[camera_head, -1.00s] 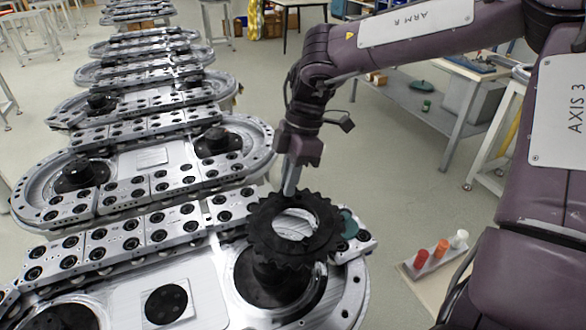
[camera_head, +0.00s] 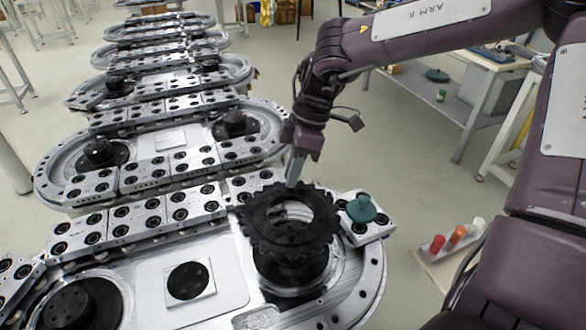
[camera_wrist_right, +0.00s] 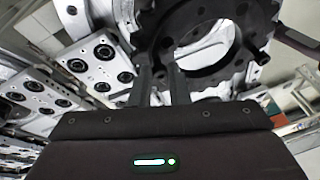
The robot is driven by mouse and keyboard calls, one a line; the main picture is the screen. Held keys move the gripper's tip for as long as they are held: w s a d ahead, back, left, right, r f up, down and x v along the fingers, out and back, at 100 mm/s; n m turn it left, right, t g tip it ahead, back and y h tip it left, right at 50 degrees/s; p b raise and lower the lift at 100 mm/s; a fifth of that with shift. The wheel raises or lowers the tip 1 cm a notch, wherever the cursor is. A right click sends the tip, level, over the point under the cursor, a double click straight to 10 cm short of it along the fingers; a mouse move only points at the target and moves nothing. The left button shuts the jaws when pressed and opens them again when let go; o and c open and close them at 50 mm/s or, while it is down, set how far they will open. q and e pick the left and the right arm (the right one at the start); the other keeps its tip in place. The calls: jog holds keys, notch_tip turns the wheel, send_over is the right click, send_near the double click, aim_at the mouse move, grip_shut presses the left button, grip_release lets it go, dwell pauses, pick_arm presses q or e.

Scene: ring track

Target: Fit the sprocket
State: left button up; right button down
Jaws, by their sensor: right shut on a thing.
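The black toothed sprocket (camera_head: 318,238) is a wide ring with a large centre hole. My right gripper (camera_head: 294,178) is shut on its far rim and holds it above a black round hub (camera_head: 290,272) at the right end of the nearest track. The sprocket looks slightly tilted, and I cannot tell whether it touches the hub. In the right wrist view the two fingers (camera_wrist_right: 160,78) grip the edge of the sprocket (camera_wrist_right: 235,68), with bright metal showing through its hole. My left gripper is not in view.
A teal knobbed disc (camera_head: 361,208) sits on the track block right of the sprocket. Another black hub (camera_head: 70,306) stands at the near left. More ring tracks (camera_head: 160,150) line up behind. A tray with red, orange and white cylinders (camera_head: 457,235) is at the right.

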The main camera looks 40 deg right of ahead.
aim_at(302, 183)
jog(key=shift+f+b, duration=2.05)
jog(key=shift+f, duration=0.6)
jog(key=shift+f+b, duration=2.5)
jog(key=shift+f, duration=0.25)
jog(key=c, duration=1.3)
grip_release()
jog(key=shift+s+f, duration=0.2)
jog(key=shift+w+d+r, duration=0.1)
jog(key=shift+d+r, duration=0.1)
jog(key=shift+r, duration=0.45)
jog(key=v, duration=0.6)
jog(key=shift+w+d+r, duration=0.15)
jog(key=shift+w+r, duration=0.05)
jog(key=shift+r, duration=0.2)
